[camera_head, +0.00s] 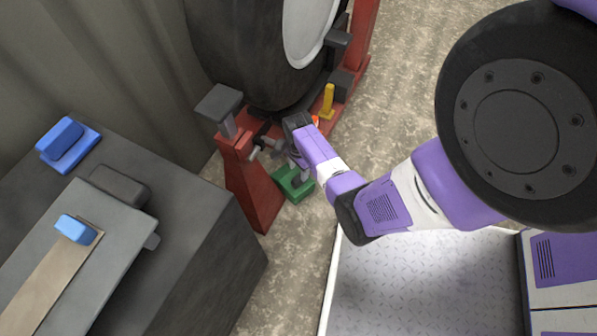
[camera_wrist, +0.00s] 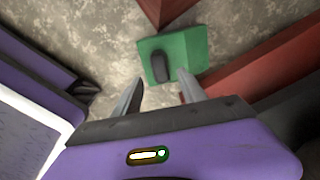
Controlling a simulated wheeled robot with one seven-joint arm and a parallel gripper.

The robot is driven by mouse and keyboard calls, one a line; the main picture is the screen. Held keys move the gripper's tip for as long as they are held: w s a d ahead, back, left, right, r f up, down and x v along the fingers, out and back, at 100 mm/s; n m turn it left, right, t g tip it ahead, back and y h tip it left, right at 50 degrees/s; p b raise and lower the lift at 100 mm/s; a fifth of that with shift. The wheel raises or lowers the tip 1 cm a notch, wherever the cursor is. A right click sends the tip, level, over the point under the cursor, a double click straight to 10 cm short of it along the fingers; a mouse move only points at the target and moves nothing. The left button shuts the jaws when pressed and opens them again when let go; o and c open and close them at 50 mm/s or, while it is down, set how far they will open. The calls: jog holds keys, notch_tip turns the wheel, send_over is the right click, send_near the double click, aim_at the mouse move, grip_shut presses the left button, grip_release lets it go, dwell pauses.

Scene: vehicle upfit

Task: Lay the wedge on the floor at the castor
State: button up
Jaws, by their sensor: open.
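A green wedge-like block (camera_wrist: 190,48) with a dark upright grip (camera_wrist: 159,66) lies on the floor in the wrist view. It also shows in the head view (camera_head: 291,187), at the foot of a red stand and partly hidden by my gripper. My gripper (camera_wrist: 160,88) is open, with its two grey fingers pointing toward the block and nothing between them. The fingers appear just short of the block; I cannot tell the exact gap. In the head view my gripper (camera_head: 299,172) is over the block. I cannot clearly make out a castor.
A red stand (camera_head: 252,190) with a large dark wheel (camera_head: 245,50) stands close by. A yellow block (camera_head: 328,101) sits on the red frame. A dark cabinet (camera_head: 215,255) with blue-handled items is at left. A pale tread-plate platform (camera_head: 400,285) is at lower right.

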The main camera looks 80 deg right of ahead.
jog(key=shift+r+p, duration=0.85)
jog(key=shift+r, duration=1.5)
jog(key=shift+s, duration=0.1)
